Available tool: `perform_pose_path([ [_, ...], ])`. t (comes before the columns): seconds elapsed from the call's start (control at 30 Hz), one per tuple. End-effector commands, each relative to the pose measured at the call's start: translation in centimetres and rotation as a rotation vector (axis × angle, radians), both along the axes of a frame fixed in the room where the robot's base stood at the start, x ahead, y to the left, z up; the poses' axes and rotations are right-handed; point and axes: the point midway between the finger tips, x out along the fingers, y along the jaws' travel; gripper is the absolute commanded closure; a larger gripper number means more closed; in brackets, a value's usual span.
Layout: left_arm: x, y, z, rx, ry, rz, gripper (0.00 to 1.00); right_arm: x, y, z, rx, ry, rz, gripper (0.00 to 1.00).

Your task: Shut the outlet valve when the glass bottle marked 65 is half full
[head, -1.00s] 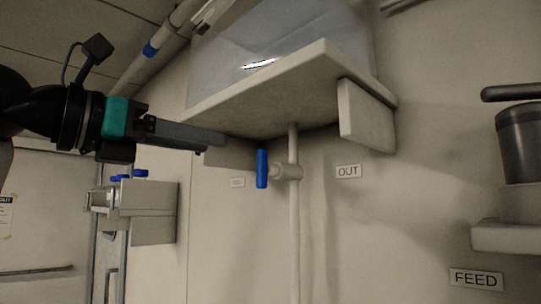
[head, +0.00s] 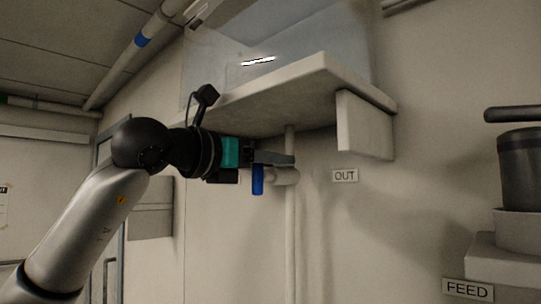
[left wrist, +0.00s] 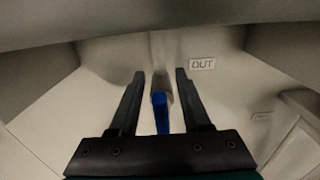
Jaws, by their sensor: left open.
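The outlet valve's blue handle (head: 257,180) hangs straight down from the valve body on a pale vertical pipe (head: 290,230), left of the OUT label (head: 345,176). My left gripper (head: 278,159) is at the valve, its fingers overlapping the top of the handle in the head view. In the left wrist view the fingers stand apart and the blue handle (left wrist: 160,112) lies between them, with a gap on each side. The left gripper (left wrist: 157,75) is open. My right gripper is out of view. No bottle marked 65 shows.
A shelf (head: 270,95) with a clear tank (head: 300,50) juts out just above the gripper, with a bracket (head: 364,127) to the right. A dark cylinder (head: 524,172) stands on a ledge above the FEED label (head: 467,290). The wall below OUT is clear.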

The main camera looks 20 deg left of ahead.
Motion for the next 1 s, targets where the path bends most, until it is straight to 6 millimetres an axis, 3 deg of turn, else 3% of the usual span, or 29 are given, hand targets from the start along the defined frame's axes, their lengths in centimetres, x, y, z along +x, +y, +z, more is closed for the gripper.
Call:
perform_pose_path([
  [0.23,0.08,-0.02,-0.05,0.0,0.0,0.0,0.53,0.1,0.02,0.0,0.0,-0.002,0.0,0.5],
  [0.67,0.03,0.01,-0.01,0.0,0.0,0.001,1.0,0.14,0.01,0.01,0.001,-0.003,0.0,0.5],
  [1.0,0.02,0.03,0.0,0.0,0.0,0.001,1.0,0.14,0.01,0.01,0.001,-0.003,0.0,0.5],
])
